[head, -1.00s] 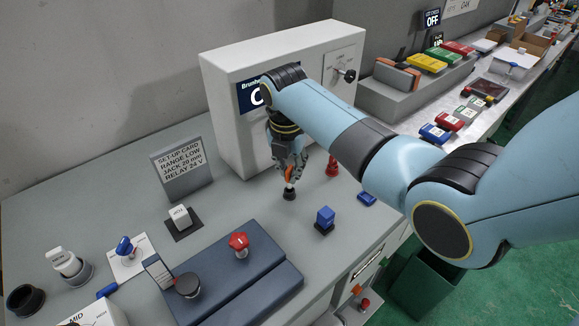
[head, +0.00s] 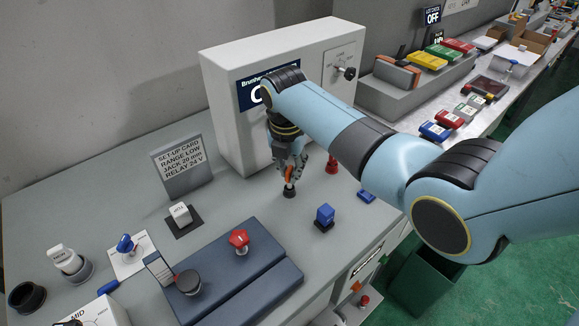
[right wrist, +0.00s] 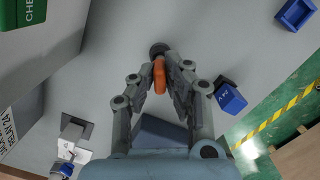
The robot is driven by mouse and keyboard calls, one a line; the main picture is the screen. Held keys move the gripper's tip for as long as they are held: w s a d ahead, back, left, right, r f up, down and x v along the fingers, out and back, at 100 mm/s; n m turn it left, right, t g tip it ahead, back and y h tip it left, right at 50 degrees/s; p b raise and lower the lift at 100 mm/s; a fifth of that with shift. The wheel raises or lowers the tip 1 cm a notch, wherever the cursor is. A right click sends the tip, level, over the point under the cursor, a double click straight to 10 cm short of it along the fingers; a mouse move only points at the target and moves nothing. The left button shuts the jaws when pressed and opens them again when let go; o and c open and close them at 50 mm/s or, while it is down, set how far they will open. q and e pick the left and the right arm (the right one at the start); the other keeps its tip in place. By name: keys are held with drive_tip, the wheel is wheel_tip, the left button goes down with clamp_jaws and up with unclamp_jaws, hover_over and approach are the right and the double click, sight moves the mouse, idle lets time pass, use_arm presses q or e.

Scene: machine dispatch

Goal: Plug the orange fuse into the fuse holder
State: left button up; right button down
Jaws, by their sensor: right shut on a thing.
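My right gripper (head: 289,164) is shut on the orange fuse (head: 289,174), which is upright between its fingertips. In the head view the fuse's lower end meets a small round black socket (head: 289,190) on the grey bench top, which looks like the fuse holder. In the right wrist view the orange fuse (right wrist: 159,76) shows between the fingers, with the black socket (right wrist: 158,49) just beyond its end. I cannot tell whether the fuse is in the socket or just above it. My left gripper is not in view.
A white machine cabinet (head: 225,120) stands close behind the gripper. A red piece (head: 332,166) stands to its right, and a blue block (head: 325,216) stands nearer the front. A blue-grey pad (head: 260,305) with a red knob (head: 239,240) lies at front left.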

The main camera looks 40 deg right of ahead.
drive_tip(key=shift+f+b, duration=0.45)
drive_tip(key=shift+f, duration=0.55)
drive_tip(key=c, duration=0.9)
unclamp_jaws()
drive_tip(key=shift+r+p, duration=0.85)
drive_tip(key=shift+r, duration=2.15)
